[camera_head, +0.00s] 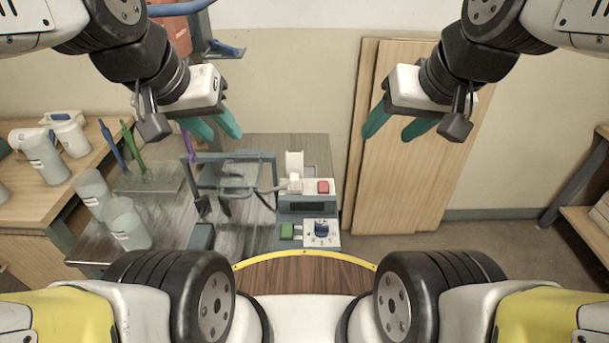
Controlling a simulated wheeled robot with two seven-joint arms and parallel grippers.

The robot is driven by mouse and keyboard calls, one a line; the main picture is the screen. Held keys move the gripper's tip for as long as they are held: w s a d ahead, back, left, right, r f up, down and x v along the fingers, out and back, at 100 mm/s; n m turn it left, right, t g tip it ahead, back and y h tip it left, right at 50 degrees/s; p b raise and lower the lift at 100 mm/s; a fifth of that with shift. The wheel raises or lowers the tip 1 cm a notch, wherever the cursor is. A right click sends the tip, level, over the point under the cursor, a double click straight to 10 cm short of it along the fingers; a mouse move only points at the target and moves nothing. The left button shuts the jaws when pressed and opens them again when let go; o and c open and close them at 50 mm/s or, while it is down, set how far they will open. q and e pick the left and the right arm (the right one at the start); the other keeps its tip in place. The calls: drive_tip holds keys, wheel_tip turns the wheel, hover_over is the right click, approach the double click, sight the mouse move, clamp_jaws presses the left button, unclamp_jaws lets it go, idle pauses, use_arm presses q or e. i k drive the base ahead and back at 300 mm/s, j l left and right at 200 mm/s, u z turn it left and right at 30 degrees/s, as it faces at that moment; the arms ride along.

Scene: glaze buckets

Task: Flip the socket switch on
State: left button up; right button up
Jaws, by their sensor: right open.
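A white socket unit (308,188) with a red switch (323,187) stands on the grey bench near the middle of the camera_head view. A white plug-like piece (294,183) sits beside the red switch. The picture is too small to tell which way the switch is set. My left gripper (212,132) is open and empty, above and to the left of the socket unit. My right gripper (394,134) is open and empty, above and to the right of it, in front of the wooden boards. Neither gripper touches the unit.
Translucent containers (127,224) are on the bench's left. Wooden boards (408,190) lean against the wall.

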sight(324, 185)
drive_tip(key=l+u, duration=0.5)
drive_tip(key=l, duration=0.3)
drive_tip(key=l+u, duration=0.5)
drive_tip(key=l, duration=0.3)
drive_tip(key=k, duration=0.05)
